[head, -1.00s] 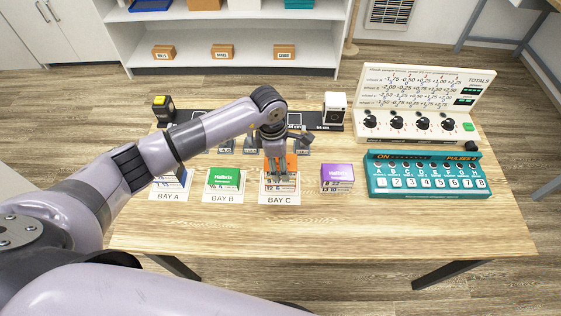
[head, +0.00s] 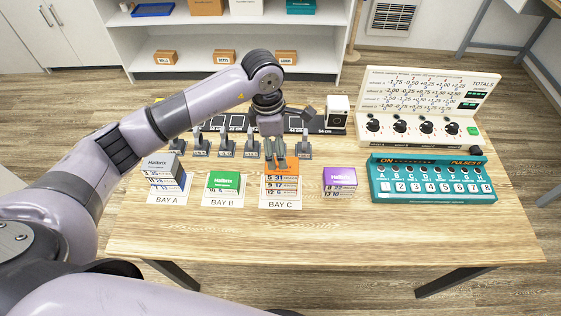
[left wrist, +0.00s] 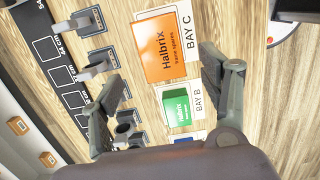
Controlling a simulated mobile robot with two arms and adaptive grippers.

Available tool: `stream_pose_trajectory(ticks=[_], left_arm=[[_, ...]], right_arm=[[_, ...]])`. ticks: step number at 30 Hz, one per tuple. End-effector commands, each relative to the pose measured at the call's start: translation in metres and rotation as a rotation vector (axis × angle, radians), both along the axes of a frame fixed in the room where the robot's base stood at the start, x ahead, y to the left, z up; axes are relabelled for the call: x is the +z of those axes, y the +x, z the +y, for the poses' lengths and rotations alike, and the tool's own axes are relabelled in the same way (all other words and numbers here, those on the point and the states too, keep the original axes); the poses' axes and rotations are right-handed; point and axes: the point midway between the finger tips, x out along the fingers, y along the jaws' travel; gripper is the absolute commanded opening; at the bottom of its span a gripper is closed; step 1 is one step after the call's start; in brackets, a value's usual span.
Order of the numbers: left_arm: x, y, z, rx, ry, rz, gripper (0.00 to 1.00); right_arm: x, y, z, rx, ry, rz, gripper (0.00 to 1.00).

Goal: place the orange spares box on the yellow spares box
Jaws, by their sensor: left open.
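The orange spares box (head: 288,165) is the top box of the stack on the BAY C mat (head: 281,205). It shows large in the left wrist view (left wrist: 165,52). White number labels show on the stack's front. I see no yellow spares box for certain; any yellow one under the orange box is hidden by it and the labels. My left gripper (head: 276,162) is open and empty, pointing down over the orange box. In the left wrist view its fingers (left wrist: 165,68) are wide apart, with the orange box below and beyond them. My right gripper is not in view.
A green box (head: 224,180) lies on BAY B, and a grey-topped stack (head: 160,166) stands on BAY A. A purple box (head: 340,177) stands right of BAY C. Behind are several grey clamps (head: 251,146); right is a teal panel (head: 432,180). The table front is clear.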

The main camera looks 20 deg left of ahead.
Motion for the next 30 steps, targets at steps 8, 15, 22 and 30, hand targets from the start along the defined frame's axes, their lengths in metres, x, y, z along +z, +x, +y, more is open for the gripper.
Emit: stream_pose_trajectory(ticks=[8,15,22,30], left_arm=[[0.034,-0.001,0.004,0.001,-0.001,-0.001,0.70],[0.039,-0.001,0.004,0.001,0.000,0.001,0.70],[0.038,-0.001,0.004,0.001,0.000,0.001,0.70],[0.038,-0.002,0.004,0.000,0.000,0.001,0.70]], right_arm=[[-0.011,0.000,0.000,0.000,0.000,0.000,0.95],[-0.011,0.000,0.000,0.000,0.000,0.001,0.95],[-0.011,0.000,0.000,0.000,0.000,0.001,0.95],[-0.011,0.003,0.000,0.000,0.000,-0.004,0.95]])
